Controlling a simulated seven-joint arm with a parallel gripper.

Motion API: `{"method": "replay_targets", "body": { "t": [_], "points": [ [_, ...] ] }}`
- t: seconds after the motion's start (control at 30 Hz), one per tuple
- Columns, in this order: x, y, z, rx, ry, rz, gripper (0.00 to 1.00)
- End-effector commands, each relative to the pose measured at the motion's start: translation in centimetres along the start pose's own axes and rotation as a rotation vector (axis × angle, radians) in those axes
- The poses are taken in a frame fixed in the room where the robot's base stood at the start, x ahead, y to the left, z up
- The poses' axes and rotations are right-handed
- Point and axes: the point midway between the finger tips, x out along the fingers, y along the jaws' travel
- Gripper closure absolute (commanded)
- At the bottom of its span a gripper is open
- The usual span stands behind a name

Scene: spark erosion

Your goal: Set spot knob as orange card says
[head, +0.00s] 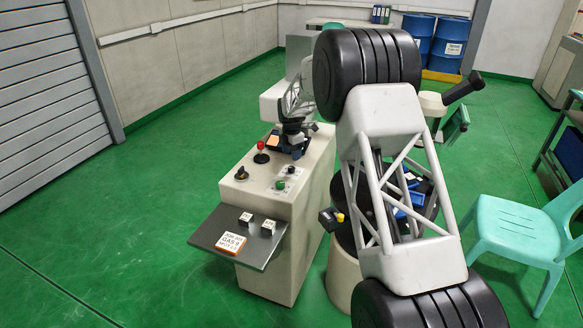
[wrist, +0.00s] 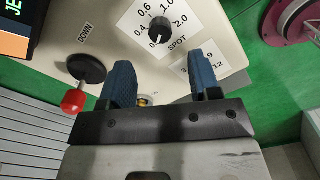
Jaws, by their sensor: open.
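The spot knob (wrist: 160,30) is black and round, on a white dial plate marked 0.4, 0.6, 1.0 and 2.0 in the wrist view. Its pale pointer mark appears to face the lower left, below 0.4. My gripper (wrist: 163,80) is open and empty, its two blue fingers short of the knob and apart from it.
A red-ball lever (wrist: 73,100), near the word DOWN, stands left of my fingers. A second plate (wrist: 212,62) with 3, 9 and 12 is partly behind the right finger.

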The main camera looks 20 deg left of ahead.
Motion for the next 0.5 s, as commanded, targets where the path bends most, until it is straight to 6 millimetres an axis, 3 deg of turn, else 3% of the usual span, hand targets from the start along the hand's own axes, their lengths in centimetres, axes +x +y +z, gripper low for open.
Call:
{"method": "replay_targets", "body": {
  "t": [0.5],
  "points": [
    [5.7,0.0,0.0,0.0,0.001,-0.001,0.43]
  ]
}}
